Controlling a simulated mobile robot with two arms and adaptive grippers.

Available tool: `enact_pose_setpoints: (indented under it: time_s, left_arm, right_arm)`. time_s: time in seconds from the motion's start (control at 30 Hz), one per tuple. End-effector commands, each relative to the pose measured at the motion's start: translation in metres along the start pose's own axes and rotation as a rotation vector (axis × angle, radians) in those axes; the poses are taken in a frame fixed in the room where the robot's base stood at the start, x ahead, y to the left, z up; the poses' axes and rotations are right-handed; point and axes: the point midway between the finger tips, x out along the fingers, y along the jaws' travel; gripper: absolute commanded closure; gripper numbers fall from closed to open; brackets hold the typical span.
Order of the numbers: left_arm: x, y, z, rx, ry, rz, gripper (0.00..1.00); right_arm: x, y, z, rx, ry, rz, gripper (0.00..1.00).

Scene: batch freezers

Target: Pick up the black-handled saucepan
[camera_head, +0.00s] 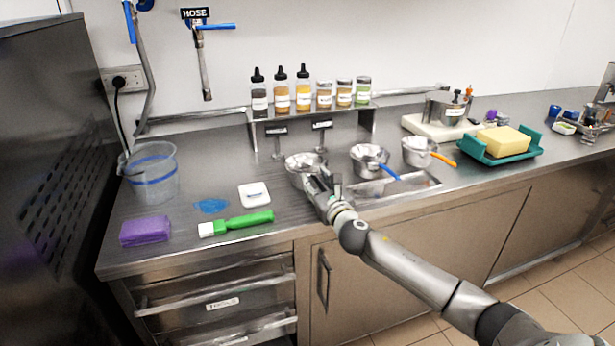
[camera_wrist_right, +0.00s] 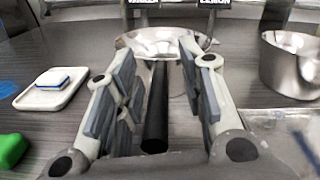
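The black-handled saucepan (camera_head: 299,162) is a small steel pan standing on the counter, left of two other pans. In the right wrist view its bowl (camera_wrist_right: 165,41) is straight ahead and its black handle (camera_wrist_right: 155,112) points back toward me. My right gripper (camera_head: 323,183) is at the handle, low over the counter's front part. In the wrist view the right gripper (camera_wrist_right: 158,65) is open, one finger on each side of the handle, with visible gaps. In the head view the gripper hides the handle. My left gripper is not in view.
A blue-handled pan (camera_head: 369,159) and an orange-handled pan (camera_head: 418,150) stand to the right near a sunken steel tray (camera_head: 410,188). A white dish (camera_head: 254,195), green brush (camera_head: 240,222) and purple sponge (camera_head: 145,231) lie left. A bottle shelf (camera_head: 312,113) stands behind.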

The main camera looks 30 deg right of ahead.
Motion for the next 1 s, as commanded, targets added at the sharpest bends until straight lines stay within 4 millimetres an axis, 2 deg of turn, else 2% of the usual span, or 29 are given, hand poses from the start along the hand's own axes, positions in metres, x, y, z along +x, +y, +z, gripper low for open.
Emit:
enact_pose_setpoints:
  time_s: [0.27,0.53,1.0]
  left_arm:
    - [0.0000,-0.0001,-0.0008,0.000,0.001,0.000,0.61]
    - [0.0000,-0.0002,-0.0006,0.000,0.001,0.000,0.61]
    - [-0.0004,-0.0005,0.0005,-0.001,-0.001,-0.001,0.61]
  right_arm:
    - [0.0019,0.0003,-0.0006,0.000,0.001,0.001,0.65]
    - [0.0017,0.0000,-0.0004,0.000,0.001,0.000,1.00]
    - [0.0019,-0.0004,0.0026,-0.001,-0.002,0.000,1.00]
